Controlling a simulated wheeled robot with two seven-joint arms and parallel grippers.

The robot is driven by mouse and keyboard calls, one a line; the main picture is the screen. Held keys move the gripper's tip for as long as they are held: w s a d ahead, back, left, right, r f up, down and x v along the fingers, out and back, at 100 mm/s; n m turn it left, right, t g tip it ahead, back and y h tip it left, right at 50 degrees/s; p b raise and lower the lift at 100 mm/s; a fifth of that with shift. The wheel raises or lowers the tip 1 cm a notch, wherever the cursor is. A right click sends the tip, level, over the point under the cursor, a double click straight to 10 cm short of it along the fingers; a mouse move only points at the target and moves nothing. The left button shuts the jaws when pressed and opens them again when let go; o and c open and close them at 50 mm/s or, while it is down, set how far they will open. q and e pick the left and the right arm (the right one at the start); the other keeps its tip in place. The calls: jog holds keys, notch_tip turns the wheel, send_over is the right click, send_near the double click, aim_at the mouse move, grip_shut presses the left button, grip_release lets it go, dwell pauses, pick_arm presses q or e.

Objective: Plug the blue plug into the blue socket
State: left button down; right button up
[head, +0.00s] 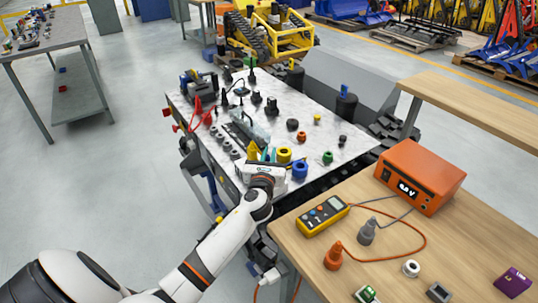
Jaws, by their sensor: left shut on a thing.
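My left gripper (268,159) is shut at the near edge of the grey-topped carrier (225,152). Its white hand hides most of what it holds. Teal pieces (265,154) show at the fingertips; I cannot tell if they are fingers or the held thing. A blue ring-shaped piece (300,170), which looks like the blue socket, sits on the carrier just right of the hand, apart from the fingertips. I cannot make out the blue plug for certain. My right gripper is not in view.
A yellow ring (284,155) and a green piece (327,157) sit close by, with a yellow piece (252,148) left of the fingertips. Several small black parts crowd the carrier. A wooden table (400,260) at right bears a multimeter (322,215) and an orange supply (420,178).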

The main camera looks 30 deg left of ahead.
pick_arm(q)
jog(key=shift+f, duration=0.35)
dwell(0.5)
jog(key=c, duration=1.3)
grip_release()
jog(key=shift+c, duration=0.2)
jog(key=shift+s, duration=0.1)
